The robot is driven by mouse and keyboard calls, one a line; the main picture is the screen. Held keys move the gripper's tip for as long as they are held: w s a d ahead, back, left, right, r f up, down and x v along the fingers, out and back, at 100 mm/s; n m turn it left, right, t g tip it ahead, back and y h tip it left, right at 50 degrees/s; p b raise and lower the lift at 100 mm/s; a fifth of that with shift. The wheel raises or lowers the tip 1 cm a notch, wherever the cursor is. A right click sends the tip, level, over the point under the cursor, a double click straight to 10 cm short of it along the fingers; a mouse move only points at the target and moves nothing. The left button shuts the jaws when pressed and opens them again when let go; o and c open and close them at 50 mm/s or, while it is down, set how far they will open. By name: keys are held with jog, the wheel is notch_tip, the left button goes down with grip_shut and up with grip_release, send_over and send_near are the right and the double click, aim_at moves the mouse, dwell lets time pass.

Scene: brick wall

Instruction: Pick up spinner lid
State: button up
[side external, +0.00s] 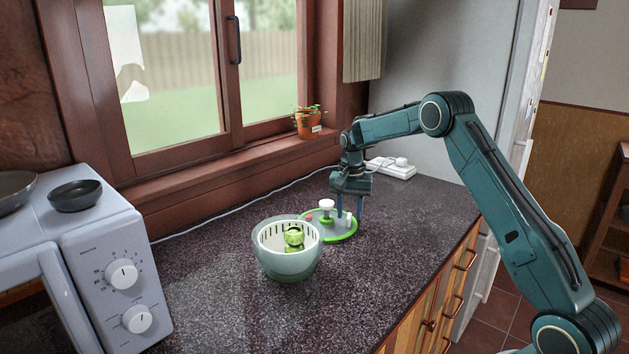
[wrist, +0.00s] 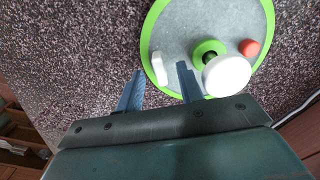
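The spinner lid (side external: 343,236) is a round grey disc with a bright green rim, lying on the counter. In the wrist view the lid (wrist: 180,22) fills the upper middle. It carries a white knob (wrist: 227,75) on a green collar, a red button (wrist: 249,47) and a small upright white tab (wrist: 156,68). My gripper (side external: 349,214) is open and points down at the lid's right side. In the wrist view its fingers (wrist: 162,76) are apart, one over the lid and one outside its rim. The tab shows between them. Contact cannot be told.
The spinner bowl (side external: 287,267), with a green item (side external: 294,238) inside, stands just left of the lid. A microwave (side external: 92,270) with a dark pan (side external: 76,195) is at the left. A potted plant (side external: 308,124) and power strip (side external: 391,167) are behind. The front counter is clear.

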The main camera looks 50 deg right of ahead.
jog(key=shift+f, duration=0.75)
grip_shut()
